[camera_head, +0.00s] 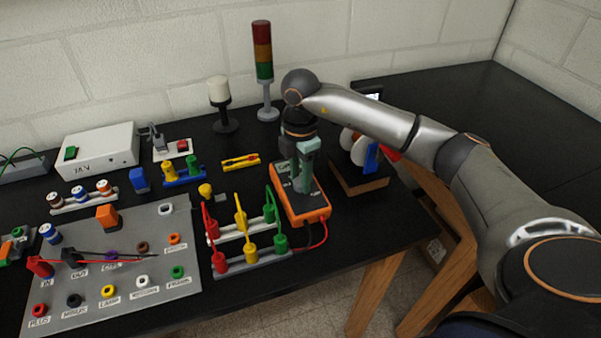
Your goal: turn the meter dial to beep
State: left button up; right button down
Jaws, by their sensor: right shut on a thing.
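The orange multimeter (317,216) with a dark face lies on the black table, right of centre. My right gripper (302,183) comes down over the meter from above, its grey-green fingers pointing down at the meter's face. It is shut on the meter dial, which the fingers almost wholly hide. White lettering shows on the face around the fingers, but it is too small to read, so I cannot tell where the dial points. A red lead runs from the meter's lower end. My left gripper is not in view.
A rack with red, yellow and green leads (252,257) stands just left of the meter. A grey labelled socket panel (188,279) lies farther left. A signal tower (263,65) and white lamp (219,92) stand behind.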

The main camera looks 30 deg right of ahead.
aim_at(300, 181)
jog(key=shift+m, duration=0.7)
jog(key=shift+c, duration=2.3)
grip_release()
notch_tip(300, 181, up, 12)
jog(key=shift+r, duration=0.25)
